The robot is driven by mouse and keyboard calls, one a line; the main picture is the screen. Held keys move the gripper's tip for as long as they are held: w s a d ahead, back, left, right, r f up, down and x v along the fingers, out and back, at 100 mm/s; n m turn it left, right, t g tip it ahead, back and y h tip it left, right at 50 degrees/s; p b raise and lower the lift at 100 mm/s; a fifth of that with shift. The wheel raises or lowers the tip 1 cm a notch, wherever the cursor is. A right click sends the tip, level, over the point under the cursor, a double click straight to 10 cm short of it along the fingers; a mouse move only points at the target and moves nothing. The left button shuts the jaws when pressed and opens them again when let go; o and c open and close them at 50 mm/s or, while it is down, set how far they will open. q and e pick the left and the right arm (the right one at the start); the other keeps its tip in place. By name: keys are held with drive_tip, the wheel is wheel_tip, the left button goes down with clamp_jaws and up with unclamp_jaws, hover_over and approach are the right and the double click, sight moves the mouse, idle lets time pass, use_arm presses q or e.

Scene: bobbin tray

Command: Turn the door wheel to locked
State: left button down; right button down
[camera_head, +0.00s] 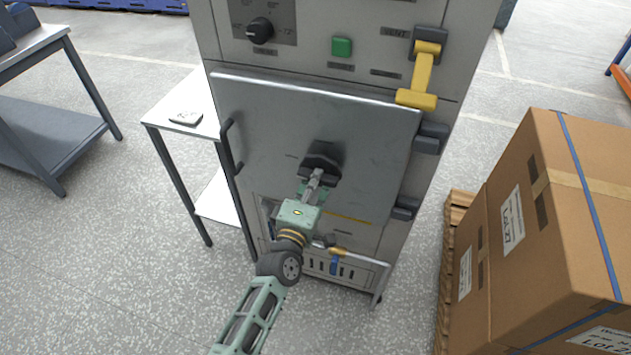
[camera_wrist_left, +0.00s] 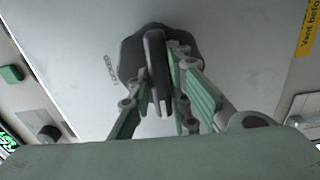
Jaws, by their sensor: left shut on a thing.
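The door wheel (camera_head: 322,158) is a dark, many-sided knob in the middle of the cabinet's grey door (camera_head: 270,115). In the left wrist view the wheel (camera_wrist_left: 132,55) has a raised grip bar standing near upright in the picture. My left gripper (camera_head: 316,176) reaches the wheel from the front. Its fingers (camera_wrist_left: 157,88) lie on both sides of the bar and are shut on it. The gripper hides the lower part of the wheel in the head view. My right gripper is not in view.
A dark door handle (camera_head: 231,150) is on the door's left edge. Above are a black knob (camera_head: 260,30), a green button (camera_head: 341,47) and a yellow vent lever (camera_head: 422,75). A side table (camera_head: 165,118) stands left, cardboard boxes (camera_head: 525,220) right. Floor between is clear.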

use_arm(q)
drive_tip(key=shift+m+p, duration=1.45)
drive_tip(key=shift+m, duration=7.15)
drive_tip(key=c, duration=1.6)
unclamp_jaws()
drive_tip(key=shift+c, duration=0.2)
drive_tip(key=v, duration=1.2)
